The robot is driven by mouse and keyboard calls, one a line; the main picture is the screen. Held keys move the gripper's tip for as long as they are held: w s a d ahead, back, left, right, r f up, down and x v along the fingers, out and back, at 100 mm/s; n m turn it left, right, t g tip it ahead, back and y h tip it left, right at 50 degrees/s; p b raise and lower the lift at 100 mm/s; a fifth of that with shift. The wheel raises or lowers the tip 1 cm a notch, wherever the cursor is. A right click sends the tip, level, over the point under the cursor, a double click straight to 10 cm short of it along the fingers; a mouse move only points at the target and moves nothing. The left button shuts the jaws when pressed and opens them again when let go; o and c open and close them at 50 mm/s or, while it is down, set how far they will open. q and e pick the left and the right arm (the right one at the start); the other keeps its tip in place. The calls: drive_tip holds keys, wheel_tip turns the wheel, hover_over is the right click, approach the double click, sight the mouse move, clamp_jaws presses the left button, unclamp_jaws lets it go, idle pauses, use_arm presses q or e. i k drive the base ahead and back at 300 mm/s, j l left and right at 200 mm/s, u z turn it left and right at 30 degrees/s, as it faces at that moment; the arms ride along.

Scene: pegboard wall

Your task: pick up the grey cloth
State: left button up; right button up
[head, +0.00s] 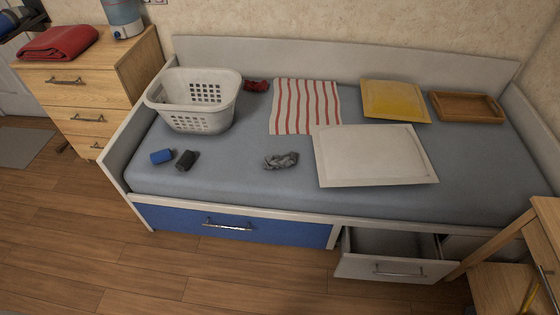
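A crumpled grey cloth (281,160) lies on the blue-grey mattress of the bed (240,175), towards its front edge. It sits just left of a large white cushion or board and apart from it. Nothing covers the cloth. Neither of my grippers shows in the head view.
A white basket (194,100), blue roll (161,156), dark roll (186,160), striped cloth (305,105), white cushion (373,155), yellow cushion (394,100) and wooden tray (467,107) are on the bed. A drawer (396,268) stands open below. Wooden furniture (545,235) stands front right.

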sight(285, 161)
drive_tip(key=i+j, duration=0.3)
drive_tip(key=i, duration=0.15)
drive_tip(key=i+j+z, duration=0.1)
drive_tip(key=i+j, duration=0.2)
drive_tip(key=i, duration=0.1)
